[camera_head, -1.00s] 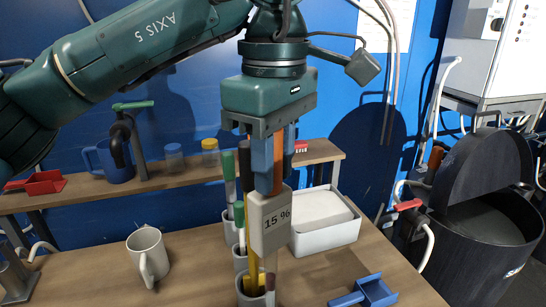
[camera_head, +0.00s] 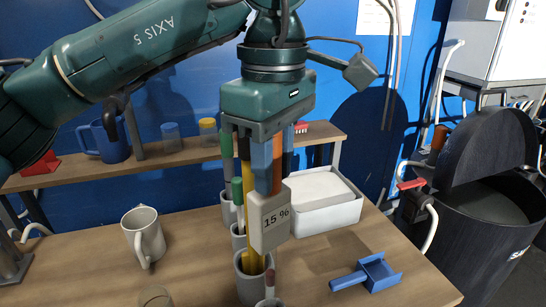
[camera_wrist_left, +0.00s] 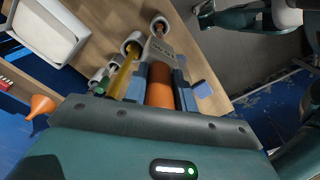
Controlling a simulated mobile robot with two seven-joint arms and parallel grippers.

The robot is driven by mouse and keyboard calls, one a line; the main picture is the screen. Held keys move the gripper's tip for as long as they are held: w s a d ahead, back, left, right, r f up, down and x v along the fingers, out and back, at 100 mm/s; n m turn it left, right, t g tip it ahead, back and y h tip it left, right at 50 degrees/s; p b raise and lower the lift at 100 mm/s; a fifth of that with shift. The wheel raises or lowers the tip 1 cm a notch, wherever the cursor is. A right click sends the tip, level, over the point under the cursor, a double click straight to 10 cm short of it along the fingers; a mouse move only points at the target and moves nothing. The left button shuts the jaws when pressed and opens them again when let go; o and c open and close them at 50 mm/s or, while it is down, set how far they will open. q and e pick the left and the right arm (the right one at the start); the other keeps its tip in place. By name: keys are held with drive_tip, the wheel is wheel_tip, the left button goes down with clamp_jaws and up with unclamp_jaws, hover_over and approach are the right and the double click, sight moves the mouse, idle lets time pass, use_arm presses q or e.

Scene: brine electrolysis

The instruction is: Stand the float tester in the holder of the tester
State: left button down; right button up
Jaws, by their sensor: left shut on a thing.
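My left gripper (camera_head: 266,165) is shut on the orange upper part of the float tester (camera_head: 277,170), between its blue finger pads. A pale plate marked "15 %" (camera_head: 270,215) sits just below the fingers. I cannot tell which is the tester's holder.
A white mug (camera_head: 144,238) stands to the left. A white box (camera_head: 330,217) is behind to the right, and a blue scoop (camera_head: 372,274) lies at front right. Green-topped rods (camera_head: 237,190) rise close beside the gripper. A black vat (camera_head: 485,215) stands beyond the table.

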sight(273, 209)
use_arm(q)
drive_tip(key=shift+f+b, duration=0.3)
drive_tip(key=shift+f, duration=0.35)
drive_tip(key=shift+f+b, duration=0.75)
drive_tip(key=shift+f, duration=0.3)
drive_tip(key=shift+f+b, duration=0.9)
drive_tip(key=shift+f, duration=0.3)
drive_tip(key=shift+f+b, duration=0.35)
drive_tip(key=shift+f, duration=0.2)
use_arm(e)
drive_tip(key=shift+w+a+f+m+t+y, duration=0.15)
drive_tip(key=shift+a+f, duration=0.1)
drive_tip(key=shift+f, duration=0.2)
drive_tip(key=shift+w+a+f+m+t+y, duration=0.15)
drive_tip(key=shift+a+f, duration=0.05)
drive_tip(key=shift+f, duration=0.25)
use_arm(q)
drive_tip(key=c, duration=1.1)
unclamp_jaws()
use_arm(e)
drive_tip(key=shift+s+f, duration=0.15)
drive_tip(key=shift+f, duration=0.05)
use_arm(q)
drive_tip(key=shift+o, duration=0.2)
